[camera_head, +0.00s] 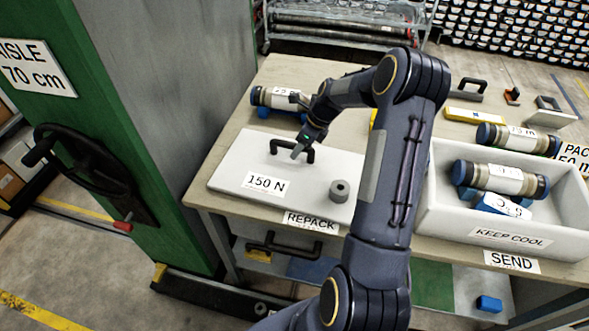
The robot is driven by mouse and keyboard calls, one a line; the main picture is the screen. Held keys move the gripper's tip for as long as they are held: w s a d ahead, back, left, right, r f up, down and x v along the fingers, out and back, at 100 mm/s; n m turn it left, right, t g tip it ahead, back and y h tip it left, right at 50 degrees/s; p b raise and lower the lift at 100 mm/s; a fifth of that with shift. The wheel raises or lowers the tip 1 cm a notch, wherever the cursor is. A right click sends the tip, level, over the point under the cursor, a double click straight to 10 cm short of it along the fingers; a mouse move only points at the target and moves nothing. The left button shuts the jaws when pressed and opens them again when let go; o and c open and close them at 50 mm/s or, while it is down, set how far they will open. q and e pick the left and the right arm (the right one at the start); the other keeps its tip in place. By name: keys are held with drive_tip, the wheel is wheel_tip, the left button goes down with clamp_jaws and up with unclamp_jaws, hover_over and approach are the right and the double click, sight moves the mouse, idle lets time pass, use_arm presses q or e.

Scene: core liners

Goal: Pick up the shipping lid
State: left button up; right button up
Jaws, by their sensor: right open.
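The shipping lid (231,174) is a flat pale grey panel lying on the left part of the table. It carries a "150 N" label, a black bar handle and a small grey round knob (339,191). My right gripper (299,146) is over the far part of the lid, at the black handle (308,155). Its fingers are open. One finger shows in front of the handle; I cannot tell whether they touch it. My right arm hides the lid's right edge. My left gripper is not in view.
A white open crate (444,222) labelled "KEEP COOL" holds a core liner (501,179) on the right. Another liner (277,98) lies behind the lid on blue supports. A green cabinet with a black handwheel (88,165) stands close at the left.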

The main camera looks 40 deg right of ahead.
drive_tip(key=shift+f, duration=0.25)
drive_tip(key=shift+a, duration=0.1)
clamp_jaws()
